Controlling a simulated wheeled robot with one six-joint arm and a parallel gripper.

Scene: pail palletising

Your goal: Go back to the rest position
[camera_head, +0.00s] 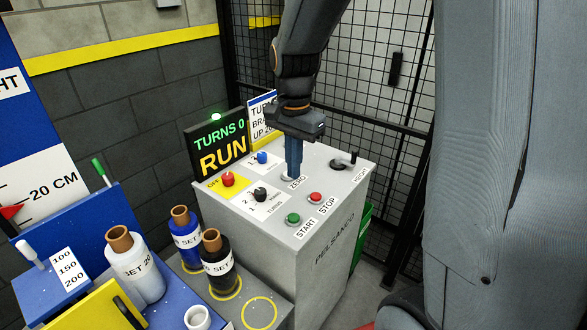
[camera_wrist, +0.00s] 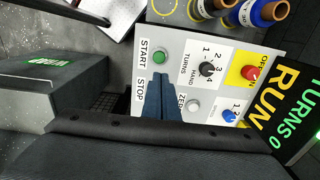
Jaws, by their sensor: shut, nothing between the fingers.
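My gripper (camera_head: 293,172) is shut and empty. It points down over the top of the grey control cabinet (camera_head: 325,255), with its fingertips close to the button labelled ZERO (camera_head: 287,178). I cannot tell whether the fingertips touch the panel. The sign (camera_head: 222,145) behind the panel reads TURNS 0 and RUN.
The panel carries a green START button (camera_head: 293,218), a red STOP button (camera_head: 316,198), a red knob (camera_head: 228,179) and a black HEIGHT lever (camera_head: 353,157). Bottles, including a white one (camera_head: 135,262), stand at the lower left. A black mesh fence (camera_head: 385,110) stands behind.

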